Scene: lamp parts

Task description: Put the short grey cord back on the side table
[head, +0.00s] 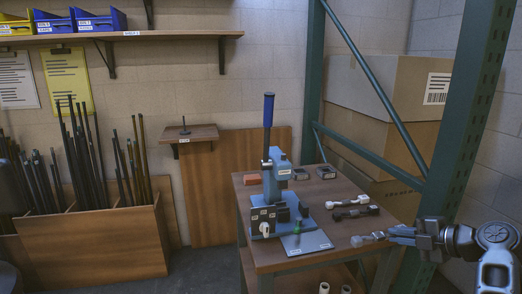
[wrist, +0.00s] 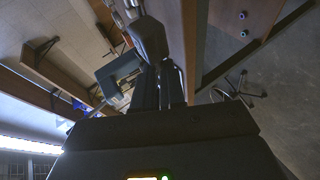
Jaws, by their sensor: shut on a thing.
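My gripper (head: 398,235) reaches in from the right in the head view, over the right front edge of the wooden side table (head: 285,262). It is shut on the short grey cord (head: 368,239), whose pale end sticks out to the left of the fingers. I cannot tell whether the cord touches the tabletop or hangs just above it. In the wrist view a grey piece (wrist: 150,40) shows beyond the fingers (wrist: 168,88); its outline there is dark and partly hidden.
A blue press (head: 278,185) with a tall lever stands on the table. A white bundle (head: 346,200) and a black bundle (head: 357,212) lie right of it. Small boxes (head: 328,171) sit behind. A green rack post (head: 455,100) and cardboard cartons (head: 380,110) stand close on the right.

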